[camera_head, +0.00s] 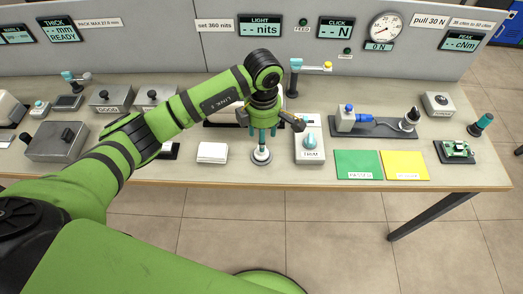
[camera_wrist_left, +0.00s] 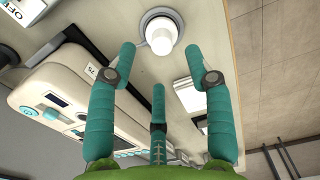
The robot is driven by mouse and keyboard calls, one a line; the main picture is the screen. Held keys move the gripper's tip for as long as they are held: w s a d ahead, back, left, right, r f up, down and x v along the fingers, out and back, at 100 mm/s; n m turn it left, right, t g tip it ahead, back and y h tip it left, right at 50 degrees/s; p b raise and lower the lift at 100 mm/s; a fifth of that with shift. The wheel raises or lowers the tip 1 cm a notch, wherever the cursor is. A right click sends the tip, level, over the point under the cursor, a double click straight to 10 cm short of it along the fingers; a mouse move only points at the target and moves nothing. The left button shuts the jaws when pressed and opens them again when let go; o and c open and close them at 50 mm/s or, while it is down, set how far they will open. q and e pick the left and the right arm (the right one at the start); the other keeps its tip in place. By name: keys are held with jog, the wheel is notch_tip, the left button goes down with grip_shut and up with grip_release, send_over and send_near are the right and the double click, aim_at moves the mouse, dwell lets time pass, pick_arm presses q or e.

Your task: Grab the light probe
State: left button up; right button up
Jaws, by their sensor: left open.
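The light probe, as I take it, is a small white upright cylinder on a round grey base (camera_head: 261,156) near the front of the bench. In the left wrist view the white probe (camera_wrist_left: 161,36) stands just ahead of my fingertips. My left gripper (camera_head: 262,138) points down above it in the head view, its teal fingers spread. The left wrist view shows the three fingers of my left gripper (camera_wrist_left: 160,62) apart with nothing between them. The fingers appear not to touch the probe. My right gripper is in no view.
A white box with a teal knob (camera_head: 310,143) stands close to the right. A white stack (camera_head: 212,152) lies to the left. Green (camera_head: 358,164) and yellow (camera_head: 405,165) mats lie farther right. A grey panel with displays (camera_head: 150,50) runs behind.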

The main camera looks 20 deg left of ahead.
pick_arm(q)
notch_tip(320, 180, down, 5)
jog(key=shift+s+a+f+p, duration=0.1)
jog(key=shift+s+f+p, duration=0.1)
jog(key=shift+p, duration=1)
jog(key=shift+w+f, duration=0.1)
jog(key=shift+f, duration=0.2)
grip_shut()
